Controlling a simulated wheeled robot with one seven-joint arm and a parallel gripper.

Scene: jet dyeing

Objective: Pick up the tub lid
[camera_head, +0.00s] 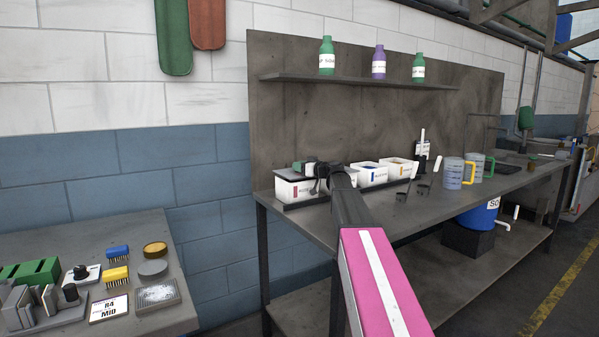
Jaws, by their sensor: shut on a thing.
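Several white tubs stand in a row on a dark tray at the left end of the grey workbench. The leftmost tub (293,189) has a dark, flat tub lid (288,172) over its top, with a small greenish block at its right side. My arm reaches in from the lower right, and my gripper (319,172) is at the right side of this lid, shut on it. The fingertips are small and dark here, and the exact grip is hard to make out. I cannot tell whether the lid touches the tub rim. The tubs to the right (372,175) show coloured contents and look open.
Two measuring jugs (453,173) stand right of the tubs, near a dark stand with a white handle (422,150). A shelf (350,80) with three bottles is above. A side table (190,318) at lower left holds brushes, round tins and a sign.

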